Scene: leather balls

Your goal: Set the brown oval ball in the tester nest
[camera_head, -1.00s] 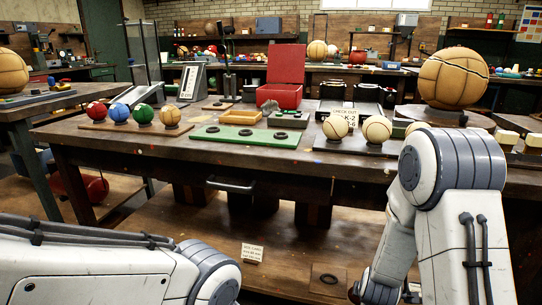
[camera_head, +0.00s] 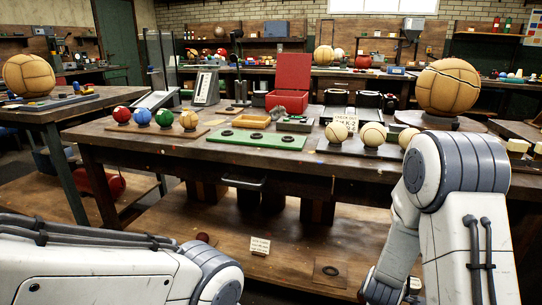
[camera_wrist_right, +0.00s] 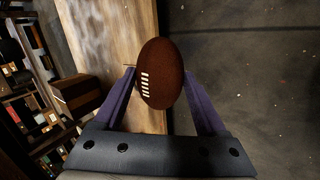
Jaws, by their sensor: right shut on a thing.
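The brown oval ball (camera_wrist_right: 162,74) with white laces shows in the right wrist view. My right gripper (camera_wrist_right: 160,90) is shut on it, one purple finger on each side. The ball is off any support that I can make out, with a wooden surface and dark floor beneath. In the head view my right arm shows, but the ball does not. My left arm shows at lower left, its gripper out of view. I cannot tell for sure which thing is the tester nest; a square plate with a dark ring (camera_head: 329,271) lies on the bench's lower shelf.
The bench (camera_head: 310,165) bears a green board with black rings (camera_head: 257,139), coloured balls (camera_head: 142,117), pale balls (camera_head: 373,134), an open red box (camera_head: 290,90) and a large tan ball (camera_head: 448,87). A card (camera_head: 260,246) stands on the lower shelf.

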